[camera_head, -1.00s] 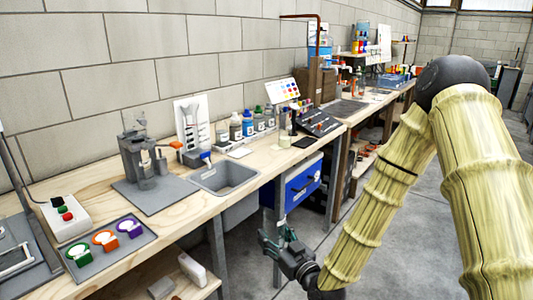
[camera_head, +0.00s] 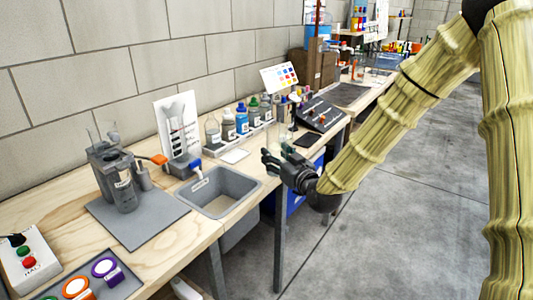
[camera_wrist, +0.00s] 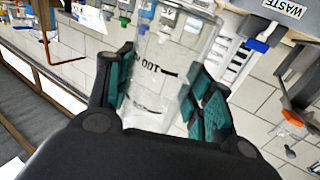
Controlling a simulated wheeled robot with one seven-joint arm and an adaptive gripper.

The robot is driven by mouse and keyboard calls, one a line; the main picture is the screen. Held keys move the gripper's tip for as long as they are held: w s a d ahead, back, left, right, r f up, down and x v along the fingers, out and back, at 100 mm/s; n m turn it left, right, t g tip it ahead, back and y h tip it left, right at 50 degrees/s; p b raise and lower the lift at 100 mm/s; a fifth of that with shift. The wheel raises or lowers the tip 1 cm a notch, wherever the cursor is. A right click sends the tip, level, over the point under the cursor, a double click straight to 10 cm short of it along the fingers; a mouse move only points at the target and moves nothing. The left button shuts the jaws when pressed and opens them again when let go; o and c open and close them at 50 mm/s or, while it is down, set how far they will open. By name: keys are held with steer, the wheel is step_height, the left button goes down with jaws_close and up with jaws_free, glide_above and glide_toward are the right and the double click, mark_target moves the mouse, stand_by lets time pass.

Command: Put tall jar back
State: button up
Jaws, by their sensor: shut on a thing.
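My gripper (camera_head: 274,161) is at the front side of the bench, right of the sink, about level with the bench top. In the wrist view its teal finger pads (camera_wrist: 160,88) are shut on a tall clear jar (camera_wrist: 153,62) with dark printed marks, one ending in "OUT". The jar is hard to make out in the head view.
A dark sloped panel (camera_head: 318,117) is to the right. The bench (camera_head: 188,238) is bare between mat and front edge.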

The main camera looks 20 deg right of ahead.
steer(key=shift+w+d+f, duration=0.4)
steer(key=shift+w+f, duration=0.4)
steer(key=shift+w, duration=1.75)
steer(key=shift+w+d+f, duration=0.35)
steer(key=shift+w+f, duration=0.45)
steer(key=shift+w, duration=1.7)
steer(key=shift+w+d+f, duration=0.4)
steer(key=shift+w+f, duration=0.4)
steer(key=shift+w, duration=1.75)
steer(key=shift+f, duration=0.1)
steer(key=o, duration=1.1)
steer(key=shift+f, duration=0.1)
steer(key=shift+c, duration=0.2)
steer(key=shift+o, duration=0.5)
